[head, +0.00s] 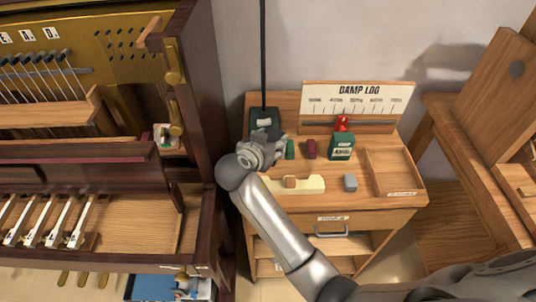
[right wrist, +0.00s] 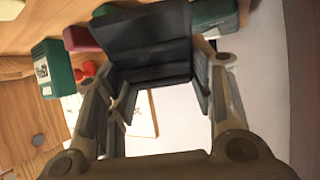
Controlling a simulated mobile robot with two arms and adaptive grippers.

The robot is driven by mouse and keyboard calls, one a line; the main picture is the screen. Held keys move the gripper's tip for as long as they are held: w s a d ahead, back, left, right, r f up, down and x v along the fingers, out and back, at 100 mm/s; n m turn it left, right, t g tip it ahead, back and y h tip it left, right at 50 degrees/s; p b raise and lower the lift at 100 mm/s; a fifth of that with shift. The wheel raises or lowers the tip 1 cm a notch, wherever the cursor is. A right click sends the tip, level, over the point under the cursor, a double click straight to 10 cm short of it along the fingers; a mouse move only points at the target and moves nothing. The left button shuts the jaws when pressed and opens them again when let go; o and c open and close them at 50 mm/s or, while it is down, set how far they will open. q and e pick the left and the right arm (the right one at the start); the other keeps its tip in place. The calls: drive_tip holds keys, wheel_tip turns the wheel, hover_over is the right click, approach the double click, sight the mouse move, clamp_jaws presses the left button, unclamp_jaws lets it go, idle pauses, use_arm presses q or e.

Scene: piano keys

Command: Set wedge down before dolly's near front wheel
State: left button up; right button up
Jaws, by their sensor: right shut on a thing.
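My right gripper (head: 266,147) is over the left part of the small wooden cabinet top. In the right wrist view, my right gripper (right wrist: 160,105) is shut on a dark, ridged block (right wrist: 145,45), which may be the wedge. In the head view, only a small dark part of it shows by the fingers. Whether it touches the cabinet top is unclear. I cannot make out the dolly or its near front wheel in either view. My left gripper is out of view.
The opened piano (head: 208,100) stands at left, a wooden piece (head: 515,75) at right.

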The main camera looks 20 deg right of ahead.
drive_tip(key=shift+w+a+f+b, duration=0.2)
drive_tip(key=shift+w+f+b, duration=0.05)
drive_tip(key=shift+f+b, duration=0.3)
wheel_tip(320, 180, down, 3)
drive_tip(key=b, duration=0.2)
drive_tip(key=shift+w+b, duration=0.1)
drive_tip(key=shift+b, duration=0.2)
drive_tip(key=shift+r, duration=0.15)
drive_tip(key=o, duration=0.7)
drive_tip(key=shift+f, duration=0.2)
drive_tip(key=o, duration=0.5)
drive_tip(key=shift+r, duration=0.1)
drive_tip(key=shift+c, duration=0.2)
drive_tip(key=shift+r, duration=0.15)
